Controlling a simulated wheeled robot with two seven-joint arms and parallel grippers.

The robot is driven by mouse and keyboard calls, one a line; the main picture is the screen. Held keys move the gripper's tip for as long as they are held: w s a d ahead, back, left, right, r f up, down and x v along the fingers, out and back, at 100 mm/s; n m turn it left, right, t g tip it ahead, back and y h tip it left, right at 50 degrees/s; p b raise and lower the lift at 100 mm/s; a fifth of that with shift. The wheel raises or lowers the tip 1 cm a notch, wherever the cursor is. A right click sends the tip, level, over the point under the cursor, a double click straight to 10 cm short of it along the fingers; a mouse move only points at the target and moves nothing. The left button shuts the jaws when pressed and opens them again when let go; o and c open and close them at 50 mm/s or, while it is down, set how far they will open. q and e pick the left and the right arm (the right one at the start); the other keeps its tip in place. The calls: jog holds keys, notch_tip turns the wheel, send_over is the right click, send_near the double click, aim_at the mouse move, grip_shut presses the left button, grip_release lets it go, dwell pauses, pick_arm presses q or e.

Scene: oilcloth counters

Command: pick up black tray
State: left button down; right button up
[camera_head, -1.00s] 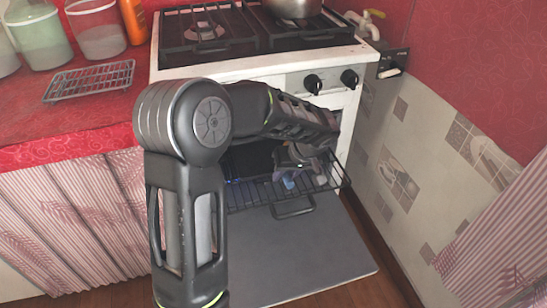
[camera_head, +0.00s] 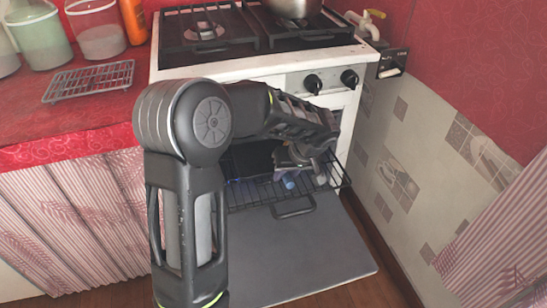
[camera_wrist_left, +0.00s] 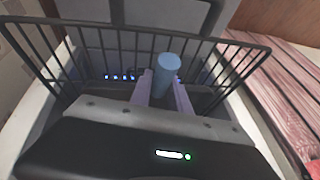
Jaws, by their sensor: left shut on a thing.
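My left arm reaches into the open oven. Its gripper (camera_head: 295,167) is low over the black wire rack (camera_head: 333,184). In the left wrist view the fingers (camera_wrist_left: 164,92) are closed around a blue cylinder (camera_wrist_left: 168,64), standing between them inside the wire sides of the rack (camera_wrist_left: 100,27). The blue cylinder (camera_head: 289,182) also shows under the gripper in the head view. A flat black surface (camera_head: 256,158) shows behind the arm at the oven opening; whether it is the black tray I cannot tell, as my arm hides part of it.
The oven door (camera_head: 310,250) is folded down in front of the stove (camera_head: 270,68). A tiled wall (camera_head: 405,160) is close on the right. A wire cooling rack (camera_head: 90,80) and several containers sit on the red counter (camera_head: 70,125). A pot (camera_head: 292,7) stands on the hob.

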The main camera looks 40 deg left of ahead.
pick_arm(q)
jog(key=shift+r, duration=0.1)
dwell(0.6)
jog(key=shift+s+d+r+p, duration=0.1)
jog(key=shift+d+r+p, duration=0.1)
jog(key=shift+r+p, duration=0.2)
notch_tip(320, 180, up, 6)
jog(key=shift+r+p, duration=0.1)
jog(key=shift+p, duration=0.8)
jog(key=s+d, duration=1.1)
jog(key=d, duration=0.5)
jog(key=shift+p, duration=0.4)
pick_arm(e)
jog(key=r, duration=0.3)
jog(key=shift+s+a+r, duration=0.15)
jog(key=shift+s+a, duration=0.25)
